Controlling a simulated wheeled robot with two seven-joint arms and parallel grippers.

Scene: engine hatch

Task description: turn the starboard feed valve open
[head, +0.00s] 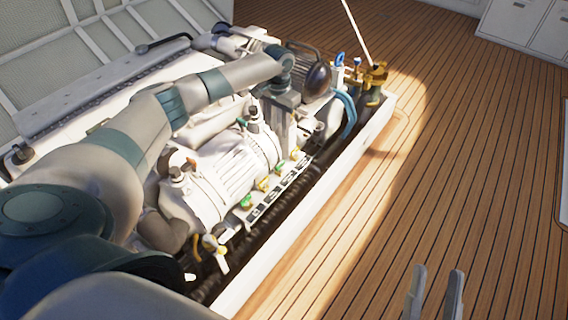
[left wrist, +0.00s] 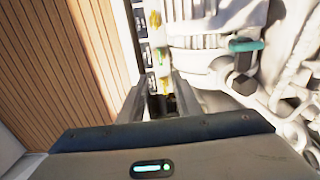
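A row of small valves with green and yellow handles runs along the engine's deck side beside a strip of labels (head: 282,191). A green handle (head: 246,201) and a yellow one (head: 263,184) show clearly in the head view. The labels are too small to read, so I cannot tell which valve is the starboard feed. My left gripper (head: 292,148) points down over the far end of the row. In the left wrist view its fingers (left wrist: 161,80) are apart, with a yellow handle (left wrist: 165,86) showing between them; contact cannot be told. My right gripper (head: 435,294) is open and empty above the deck.
The white engine (head: 235,168) fills the hatch, with a black ribbed hose (head: 262,232) along its near side. A white hatch rim (head: 335,175) borders the wooden deck (head: 460,150), which is clear. Brass fittings (head: 374,82) stand at the far corner.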

